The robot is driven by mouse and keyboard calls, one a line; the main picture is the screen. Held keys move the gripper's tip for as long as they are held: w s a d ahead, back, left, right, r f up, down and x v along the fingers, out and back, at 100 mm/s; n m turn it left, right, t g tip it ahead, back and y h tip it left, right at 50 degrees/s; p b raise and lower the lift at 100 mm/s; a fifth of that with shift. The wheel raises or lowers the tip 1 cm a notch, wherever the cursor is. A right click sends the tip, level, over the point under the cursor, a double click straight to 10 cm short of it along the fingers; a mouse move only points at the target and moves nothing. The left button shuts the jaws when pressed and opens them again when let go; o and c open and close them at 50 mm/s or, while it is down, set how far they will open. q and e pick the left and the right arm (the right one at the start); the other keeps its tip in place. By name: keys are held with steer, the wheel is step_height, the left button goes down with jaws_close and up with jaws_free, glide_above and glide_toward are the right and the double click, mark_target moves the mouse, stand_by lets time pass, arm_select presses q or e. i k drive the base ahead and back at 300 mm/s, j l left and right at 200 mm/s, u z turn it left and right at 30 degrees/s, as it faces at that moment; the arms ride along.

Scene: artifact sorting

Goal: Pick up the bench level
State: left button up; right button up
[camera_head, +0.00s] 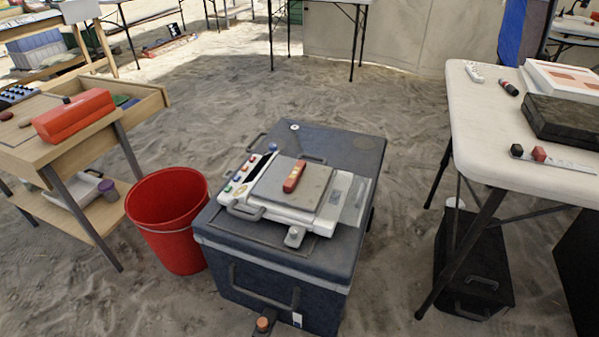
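A small red bar with a pale spot in its middle (294,176), which looks like the bench level, lies on the flat grey top of a white instrument (285,217). The instrument has coloured buttons along its left side and rests on a dark blue-grey case (345,144). The bar is fully visible and nothing touches it from above. Neither of my grippers is in view.
A red bucket (168,205) stands left of the case. A wooden desk (35,150) with an orange-red box (73,116) is at the left. A white folding table (480,120) with several small items is at the right, a black case (475,262) under it. Sandy floor lies open behind.

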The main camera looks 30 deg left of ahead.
mark_target(290, 185)
steer(key=i+u, duration=0.1)
steer(key=u, duration=0.3)
steer(key=i+u, duration=0.1)
steer(key=u, duration=0.3)
steer(key=i+u, duration=0.1)
steer(key=u, duration=0.35)
steer(key=i+u, duration=0.1)
steer(key=u, duration=0.3)
steer(key=i+u, duration=0.1)
steer(key=u, duration=0.3)
steer(key=i+l, duration=0.15)
steer(key=l, duration=0.1)
